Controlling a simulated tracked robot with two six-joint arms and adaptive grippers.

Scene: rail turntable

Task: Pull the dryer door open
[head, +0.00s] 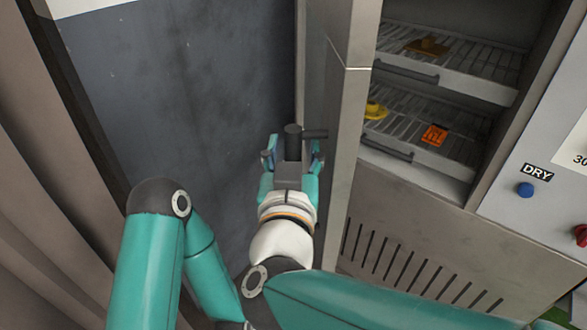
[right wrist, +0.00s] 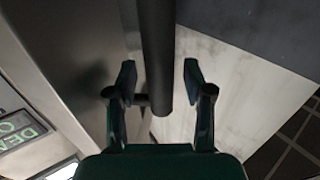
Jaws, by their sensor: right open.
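The dryer door (head: 336,150) is a grey metal panel standing open, seen almost edge-on in the head view. Its dark bar handle (head: 293,135) projects from the outer face on the left side by a short stub. My right gripper (head: 291,158) is at the handle, left of the door. In the right wrist view, the handle bar (right wrist: 157,50) runs between the two fingers of my right gripper (right wrist: 160,82). The fingers are open, with a gap on each side of the bar. My left gripper is not in view.
The dryer's inside shows wire racks (head: 415,125) bearing yellow and orange items. A control panel (head: 520,205) with a blue button (head: 525,190) and red knob (head: 581,236) is at the right. A dark blue-grey wall (head: 190,100) stands behind the door's outer side.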

